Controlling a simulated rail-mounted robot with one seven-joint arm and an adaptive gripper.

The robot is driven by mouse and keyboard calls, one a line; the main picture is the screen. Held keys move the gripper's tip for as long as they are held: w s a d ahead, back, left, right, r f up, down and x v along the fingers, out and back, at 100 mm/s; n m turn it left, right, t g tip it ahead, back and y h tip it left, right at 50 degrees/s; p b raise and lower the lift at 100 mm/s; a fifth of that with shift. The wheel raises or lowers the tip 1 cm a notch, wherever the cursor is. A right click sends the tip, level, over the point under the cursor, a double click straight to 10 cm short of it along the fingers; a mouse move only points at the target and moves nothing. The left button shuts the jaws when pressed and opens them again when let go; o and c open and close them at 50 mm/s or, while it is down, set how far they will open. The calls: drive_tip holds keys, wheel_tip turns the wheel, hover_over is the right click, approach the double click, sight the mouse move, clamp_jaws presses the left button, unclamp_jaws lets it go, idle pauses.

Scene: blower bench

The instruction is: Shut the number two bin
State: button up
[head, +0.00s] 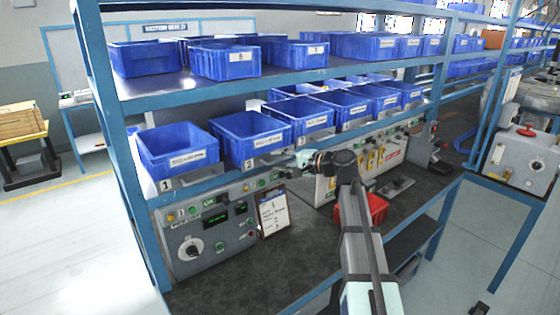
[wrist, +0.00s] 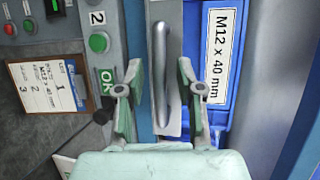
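The number two bin (head: 250,135) is a blue open-topped bin with a white label, on the lower shelf between bins 1 and 3. A plate marked 2 (head: 249,164) is below its front. My gripper (head: 305,158) is at the shelf edge, to the right of that plate. In the wrist view my gripper (wrist: 160,95) is open, with one finger on each side of a silver bar handle (wrist: 162,70). The fingers look apart from it. Beside the handle is a blue bin front with a label (wrist: 217,55) reading M12 x 40 mm. A 2 plate (wrist: 97,17) is at upper left.
Bin 1 (head: 178,148) and bin 3 (head: 300,115) flank bin 2. Control panels (head: 215,235) with buttons and a clipboard (head: 274,214) are below the shelf. A red bin (head: 375,207) is on the dark bench. More blue bins fill the upper shelf.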

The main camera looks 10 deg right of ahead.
clamp_jaws()
drive_tip(key=w, duration=0.1)
drive_tip(key=w+a, duration=0.1)
drive_tip(key=w, duration=0.1)
drive_tip(key=shift+w+a+b, duration=0.35)
drive_tip(key=shift+b, duration=0.05)
drive_tip(key=shift+r, duration=0.1)
unclamp_jaws()
drive_tip(key=shift+a, duration=0.1)
drive_tip(key=v, duration=1.2)
